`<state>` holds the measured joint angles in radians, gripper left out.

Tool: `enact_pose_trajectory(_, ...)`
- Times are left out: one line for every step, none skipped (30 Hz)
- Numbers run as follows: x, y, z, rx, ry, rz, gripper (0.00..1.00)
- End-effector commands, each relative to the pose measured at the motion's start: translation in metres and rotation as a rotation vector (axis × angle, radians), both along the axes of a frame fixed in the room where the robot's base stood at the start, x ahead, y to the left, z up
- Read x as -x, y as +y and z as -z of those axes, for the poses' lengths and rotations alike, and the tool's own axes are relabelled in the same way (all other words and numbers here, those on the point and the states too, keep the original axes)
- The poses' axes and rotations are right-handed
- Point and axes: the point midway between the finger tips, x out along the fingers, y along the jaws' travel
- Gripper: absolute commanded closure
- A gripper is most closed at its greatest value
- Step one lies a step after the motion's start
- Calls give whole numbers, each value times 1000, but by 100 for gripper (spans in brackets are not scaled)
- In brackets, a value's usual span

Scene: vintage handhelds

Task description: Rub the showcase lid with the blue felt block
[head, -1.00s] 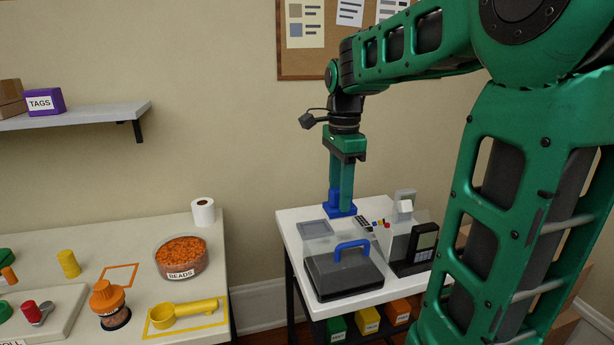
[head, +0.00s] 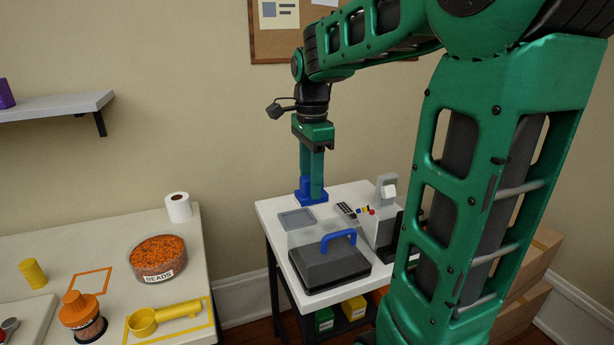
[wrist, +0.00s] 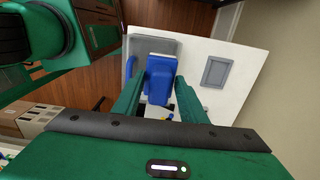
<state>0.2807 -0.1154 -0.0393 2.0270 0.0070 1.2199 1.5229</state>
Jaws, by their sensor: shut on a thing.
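My gripper (head: 311,190) is shut on the blue felt block (head: 303,187), held upright with its wide foot down, over the back left part of the white table (head: 268,212). The showcase (head: 330,269) has a dark base, a clear lid (head: 303,238) and a blue arched handle (head: 338,235). It stands in front of the block, towards me. The block is apart from the lid. I cannot tell whether the block touches the table. In the wrist view the block (wrist: 160,78) lies between my two fingers, and the handle (wrist: 130,66) shows to its left.
A grey flat pad (head: 297,219) lies between the block and the showcase. A dark remote (head: 346,210) and a grey device (head: 385,205) stand to the right. My arm hides the table's right end. The left table holds a bead bowl (head: 158,258) and a paper roll (head: 178,207).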

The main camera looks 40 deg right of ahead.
Motion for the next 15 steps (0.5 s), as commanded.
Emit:
enact_pose_trajectory(1, 0, 6, -1, 3, 0, 100)
enact_pose_trajectory(1, 0, 9, -1, 3, 0, 100)
enact_pose_trajectory(1, 0, 13, -1, 2, 0, 100)
enact_pose_trajectory(0, 0, 16, -1, 2, 0, 100)
enact_pose_trajectory(1, 0, 19, -1, 3, 0, 100)
enact_pose_trajectory(1, 0, 23, -1, 3, 0, 100)
enact_pose_trajectory(0, 0, 26, -1, 3, 0, 100)
enact_pose_trajectory(0, 0, 29, -1, 3, 0, 100)
enact_pose_trajectory(1, 0, 34, -1, 4, 0, 100)
enact_pose_trajectory(1, 0, 37, -1, 3, 0, 100)
enact_pose_trajectory(1, 0, 40, -1, 3, 0, 100)
enact_pose_trajectory(1, 0, 44, -1, 3, 0, 100)
enact_pose_trajectory(1, 0, 47, -1, 3, 0, 100)
enact_pose_trajectory(0, 0, 50, -1, 2, 0, 100)
enact_pose_trajectory(1, 0, 54, -1, 3, 0, 100)
